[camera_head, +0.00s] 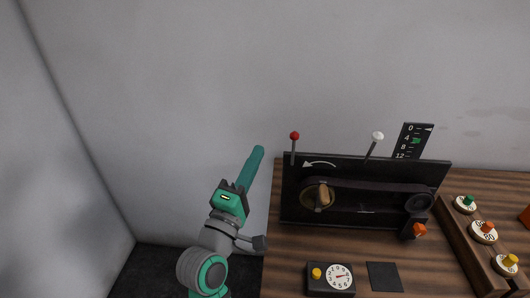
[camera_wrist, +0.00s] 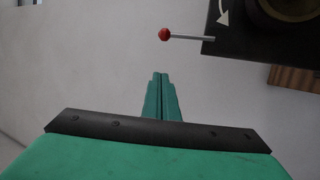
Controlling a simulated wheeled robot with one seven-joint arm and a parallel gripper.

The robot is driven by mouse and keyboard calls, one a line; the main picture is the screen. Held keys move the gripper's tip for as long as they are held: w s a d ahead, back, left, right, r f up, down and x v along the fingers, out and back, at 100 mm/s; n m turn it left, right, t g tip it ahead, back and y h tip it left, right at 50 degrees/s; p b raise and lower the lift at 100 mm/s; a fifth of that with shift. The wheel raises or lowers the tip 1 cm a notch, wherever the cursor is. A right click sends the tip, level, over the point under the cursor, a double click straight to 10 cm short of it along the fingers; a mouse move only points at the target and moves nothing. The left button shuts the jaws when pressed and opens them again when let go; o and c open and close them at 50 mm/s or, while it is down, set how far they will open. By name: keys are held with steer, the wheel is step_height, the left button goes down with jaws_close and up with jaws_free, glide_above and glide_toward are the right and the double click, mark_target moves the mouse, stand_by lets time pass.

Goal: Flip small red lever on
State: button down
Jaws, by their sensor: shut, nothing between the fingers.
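The small red lever (camera_head: 294,136) stands at the top left edge of the black panel (camera_head: 290,200), a red ball on a thin metal stem. In the head view it looks nearly upright. In the wrist view the red lever (camera_wrist: 165,34) lies above and slightly right of the fingertips, its stem running right to the panel's edge. My gripper (camera_head: 257,152) is raised left of the panel, with its teal fingers pointing up. In the wrist view my gripper (camera_wrist: 160,78) is shut and empty, with a visible gap to the red ball.
A white-knobbed lever (camera_head: 377,136) leans right on the same panel. A belt links a crank wheel (camera_head: 318,195) to a smaller wheel. A dial box (camera_head: 338,277), a dark square plate (camera_head: 384,277) and several coloured knobs occupy the wooden table.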

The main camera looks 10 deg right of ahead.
mark_target(293, 150)
steer(key=w+d+r, duration=0.2)
steer(key=w+d, duration=0.1)
steer(key=d, duration=0.4)
steer(key=shift+w, duration=0.4)
steer(key=shift+d, duration=0.1)
steer(key=shift+s+f+m+t+h, duration=0.1)
steer(key=shift+s+m+t+h, duration=0.2)
steer(key=shift+s+t+h, duration=0.15)
steer(key=shift+a, duration=0.25)
